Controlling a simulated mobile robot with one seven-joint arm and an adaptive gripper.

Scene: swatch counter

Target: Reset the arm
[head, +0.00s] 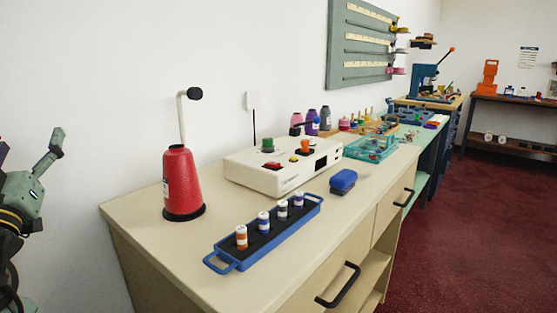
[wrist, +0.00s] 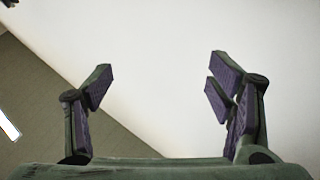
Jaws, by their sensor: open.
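My gripper (wrist: 162,85) is open and empty in the wrist view, its two purple-padded fingers spread wide. Behind it are only a pale plain surface and a darker greenish one. In the head view, part of my green arm shows at the left edge, left of the counter (head: 155,255) and apart from it. The fingertips cannot be made out there.
On the counter stand a red cone (head: 180,180) with a bent rod behind it, a blue tray (head: 235,257) with several small vials, a white control box (head: 265,175) and a blue block (head: 343,181). The red floor (head: 470,240) at right is clear.

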